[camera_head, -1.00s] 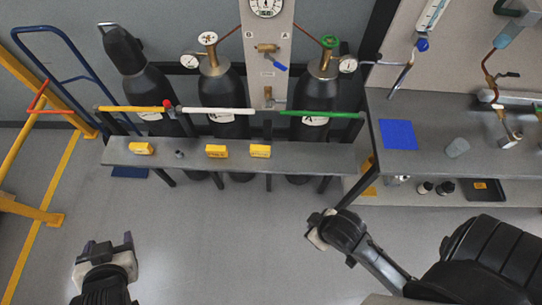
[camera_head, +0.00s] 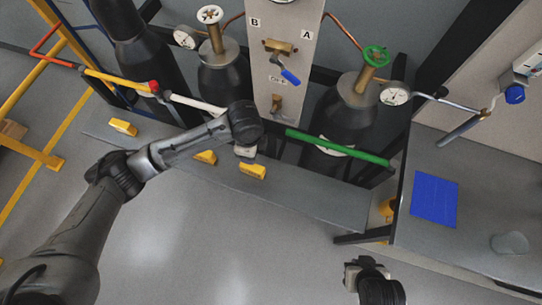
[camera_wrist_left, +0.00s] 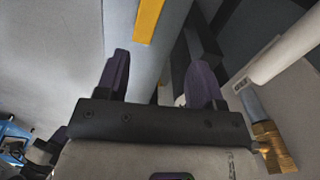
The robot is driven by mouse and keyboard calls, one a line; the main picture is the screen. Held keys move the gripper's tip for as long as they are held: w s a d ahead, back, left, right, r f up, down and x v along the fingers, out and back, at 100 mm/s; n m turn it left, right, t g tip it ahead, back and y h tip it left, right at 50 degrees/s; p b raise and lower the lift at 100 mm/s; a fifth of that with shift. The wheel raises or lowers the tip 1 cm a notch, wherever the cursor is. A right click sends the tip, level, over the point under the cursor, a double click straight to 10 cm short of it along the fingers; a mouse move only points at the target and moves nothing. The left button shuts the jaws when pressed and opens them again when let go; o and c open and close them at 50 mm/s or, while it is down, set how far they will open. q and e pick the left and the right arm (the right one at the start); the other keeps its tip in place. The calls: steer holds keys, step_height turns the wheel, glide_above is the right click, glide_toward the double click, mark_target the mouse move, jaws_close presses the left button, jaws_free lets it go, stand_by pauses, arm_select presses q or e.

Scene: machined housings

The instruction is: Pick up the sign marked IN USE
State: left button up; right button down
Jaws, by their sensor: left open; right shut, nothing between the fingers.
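Three yellow signs stand on the grey shelf in front of the cylinders: one at the left (camera_head: 123,127), a middle one (camera_head: 205,157) partly behind my left arm, and a right one (camera_head: 252,171). Their lettering is too small to read, so I cannot tell which says IN USE. My left gripper (camera_head: 246,151) is over the shelf by the right sign, its fingers mostly hidden. In the left wrist view, my left gripper (camera_wrist_left: 160,82) is open and empty, with a yellow sign (camera_wrist_left: 148,20) ahead between its fingers, apart from them. My right gripper (camera_head: 358,270) is shut and empty over the floor.
White (camera_head: 195,103) and green (camera_head: 338,148) bars run above the shelf (camera_head: 315,196), close to my left gripper. Cylinders stand behind. A bench with a blue sheet (camera_head: 434,200) is at right. The front floor is open.

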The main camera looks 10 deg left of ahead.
mark_target(253, 169)
arm_select(q)
steer(key=shift+s+a+f+m, duration=0.15)
steer(key=shift+s+f+m, duration=0.05)
steer(key=shift+s+m, duration=0.25)
steer(key=shift+s+a+f+m, duration=0.15)
steer(key=shift+s+m, duration=0.2)
steer(key=shift+s, duration=0.05)
steer(key=f+b, duration=0.1)
steer(key=f, duration=0.7)
steer(key=shift+w+d+b, duration=0.1)
steer(key=shift+w+b, duration=0.1)
steer(key=shift+b, duration=0.15)
steer(key=shift+s+d+f+b, duration=0.1)
steer(key=shift+f+b, duration=0.25)
steer(key=shift+f, duration=1)
steer(key=shift+s+d+f+b, duration=0.1)
steer(key=shift+f+b, duration=0.25)
steer(key=shift+f, duration=1)
arm_select(e)
steer(key=f, duration=0.3)
steer(key=shift+s+a+f, duration=0.15)
steer(key=shift+s+a, duration=0.1)
steer(key=shift+s, duration=0.15)
arm_select(q)
steer(key=shift+a, duration=0.1)
steer(key=c, duration=1)
arm_select(e)
steer(key=shift+d, duration=0.15)
arm_select(q)
steer(key=shift+r, duration=0.1)
